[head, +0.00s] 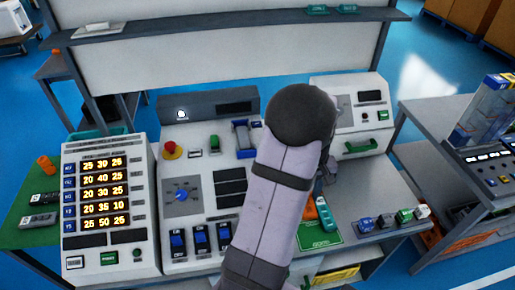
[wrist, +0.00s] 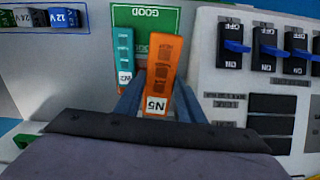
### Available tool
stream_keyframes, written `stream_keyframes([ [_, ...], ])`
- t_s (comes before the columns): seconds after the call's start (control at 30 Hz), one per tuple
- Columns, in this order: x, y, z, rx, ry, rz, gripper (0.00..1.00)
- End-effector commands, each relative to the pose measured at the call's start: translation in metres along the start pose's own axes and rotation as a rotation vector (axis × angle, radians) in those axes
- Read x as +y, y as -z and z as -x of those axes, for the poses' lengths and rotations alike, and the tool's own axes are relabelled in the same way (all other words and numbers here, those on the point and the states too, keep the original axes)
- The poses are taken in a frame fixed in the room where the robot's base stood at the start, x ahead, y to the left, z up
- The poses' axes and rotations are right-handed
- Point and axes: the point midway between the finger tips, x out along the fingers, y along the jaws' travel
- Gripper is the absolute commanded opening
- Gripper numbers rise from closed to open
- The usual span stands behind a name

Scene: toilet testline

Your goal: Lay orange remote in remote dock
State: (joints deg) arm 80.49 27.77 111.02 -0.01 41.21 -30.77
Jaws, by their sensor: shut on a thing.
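The orange remote (wrist: 163,72), labelled N5, stands between the two blue-grey fingers of my gripper (wrist: 160,95) in the wrist view. My gripper is shut on it near its labelled end. In the head view the orange remote (head: 310,209) shows just right of my arm, which hides most of the gripper. A teal remote (wrist: 125,52), labelled N2, is close beside it on the left in the wrist view; it also shows in the head view (head: 326,214). Both are by a green pad marked GOOD (wrist: 145,17). I cannot make out the remote dock for certain.
A panel with blue switches (wrist: 236,47) is close to the right of the gripper in the wrist view. Several small colored blocks (head: 404,216) line the right front of the table. A numeric display panel (head: 104,205) stands at the left.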

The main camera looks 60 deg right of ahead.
Motion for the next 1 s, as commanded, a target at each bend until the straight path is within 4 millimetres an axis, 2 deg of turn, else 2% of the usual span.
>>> stream_keyframes([
  [0.17,0.016,0.024,0.018,0.004,-0.003,0.047,0.11],
  [0.4,0.043,0.064,0.057,0.004,-0.003,0.113,0.11],
  [0.8,0.064,0.095,0.103,0.002,-0.002,0.137,0.11],
  [1.0,0.026,0.129,0.121,0.001,0.0,0.119,0.11],
])
